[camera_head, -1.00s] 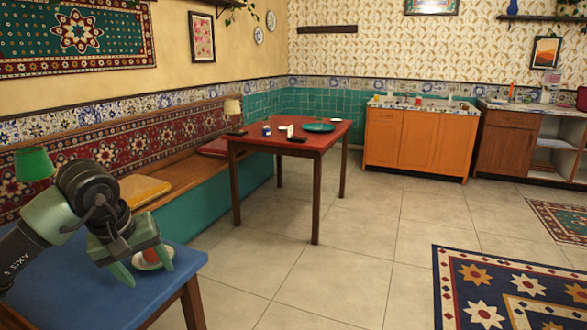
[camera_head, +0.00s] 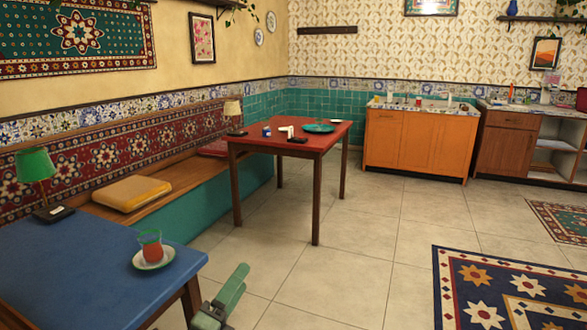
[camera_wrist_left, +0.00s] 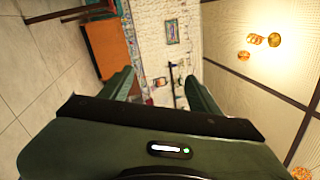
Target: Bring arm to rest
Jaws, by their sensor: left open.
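My left gripper (camera_head: 234,290) shows at the bottom of the head view, in front of the floor and to the right of the blue table (camera_head: 80,262). It is open, and its green fingers show apart in the left wrist view (camera_wrist_left: 158,88) with nothing between them. A glass of red drink (camera_head: 151,246) stands upright on a white saucer (camera_head: 170,256) near the blue table's right edge, apart from the gripper. My right gripper is not in view.
A green lamp (camera_head: 36,168) stands on the blue table's far side. A red table (camera_head: 300,143) with small items stands further back, by the bench (camera_head: 185,177). An orange cabinet (camera_head: 415,142) lines the back wall. The tiled floor (camera_head: 360,260) between is clear.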

